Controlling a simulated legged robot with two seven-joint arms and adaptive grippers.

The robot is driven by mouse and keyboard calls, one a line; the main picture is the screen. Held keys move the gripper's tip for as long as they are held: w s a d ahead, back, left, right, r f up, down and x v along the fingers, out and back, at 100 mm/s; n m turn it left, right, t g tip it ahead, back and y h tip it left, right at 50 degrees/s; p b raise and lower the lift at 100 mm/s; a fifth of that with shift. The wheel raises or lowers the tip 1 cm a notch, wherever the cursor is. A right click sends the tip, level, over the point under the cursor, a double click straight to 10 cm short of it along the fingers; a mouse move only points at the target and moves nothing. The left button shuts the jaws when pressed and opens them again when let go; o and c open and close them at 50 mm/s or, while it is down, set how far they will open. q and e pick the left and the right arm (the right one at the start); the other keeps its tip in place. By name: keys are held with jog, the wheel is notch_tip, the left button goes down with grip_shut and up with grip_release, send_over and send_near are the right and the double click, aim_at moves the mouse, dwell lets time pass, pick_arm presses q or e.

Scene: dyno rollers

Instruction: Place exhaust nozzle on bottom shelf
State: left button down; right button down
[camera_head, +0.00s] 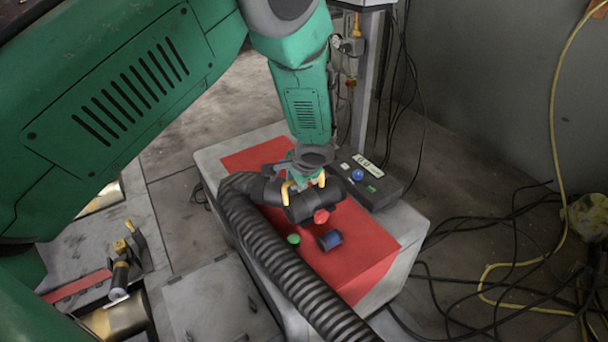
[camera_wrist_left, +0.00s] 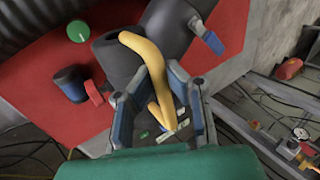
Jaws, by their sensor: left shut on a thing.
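The exhaust nozzle (camera_head: 312,204) is a black, wide tube with a yellow handle, at the end of a ribbed black hose (camera_head: 270,245). It is over the red top of a low grey box, and I cannot tell whether it touches it. My left gripper (camera_head: 305,182) comes down from above and is shut on the nozzle's yellow handle. In the left wrist view the fingers (camera_wrist_left: 160,108) are on either side of the yellow handle (camera_wrist_left: 150,62), with the black nozzle (camera_wrist_left: 118,60) just beyond. No bottom shelf can be clearly made out. My right gripper is not in view.
Black cables (camera_head: 490,235) and a yellow cable (camera_head: 556,110) lie at the right.

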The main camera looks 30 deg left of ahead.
aim_at(292, 196)
pick_arm(q)
jog(key=shift+w+d+f+b, duration=0.15)
jog(key=shift+f+b, duration=0.15)
jog(key=shift+f, duration=0.55)
jog(key=shift+d+f+b, duration=0.15)
jog(key=shift+f+b, duration=0.15)
jog(key=shift+f, duration=0.55)
jog(key=shift+a, duration=0.1)
jog(key=c, duration=1.6)
grip_release()
jog(key=shift+a, duration=0.1)
